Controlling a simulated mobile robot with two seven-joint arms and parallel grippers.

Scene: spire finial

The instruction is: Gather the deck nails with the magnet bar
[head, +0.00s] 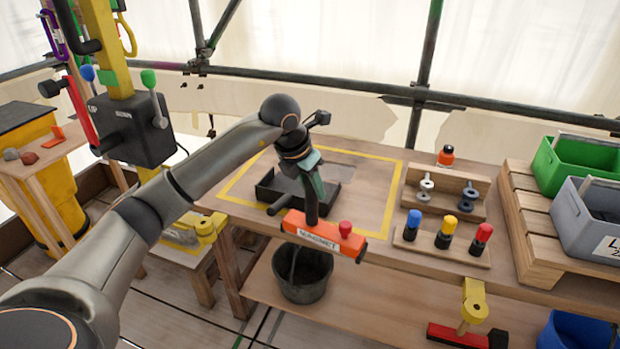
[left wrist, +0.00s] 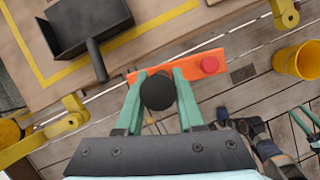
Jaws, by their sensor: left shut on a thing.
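The orange magnet bar (head: 322,236), with a red knob on top and a dark upright handle, hangs in the air at the front edge of the bench. My left gripper (head: 311,190) is shut on its handle. In the left wrist view the round black handle end sits between the green fingers (left wrist: 158,92), with the bar (left wrist: 190,68) beyond it and planks below. A dark dustpan-like tray (head: 339,172) lies on the bench inside a yellow outline; it also shows in the left wrist view (left wrist: 95,22). I cannot make out any nails.
A dark bucket (head: 303,282) stands on the lower shelf under the bar. Blue, yellow and red-topped tools stand in a rack (head: 440,249) to the right. Green (head: 578,160) and grey (head: 598,218) crates sit on a pallet. A yellow bucket (left wrist: 298,60) shows in the left wrist view.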

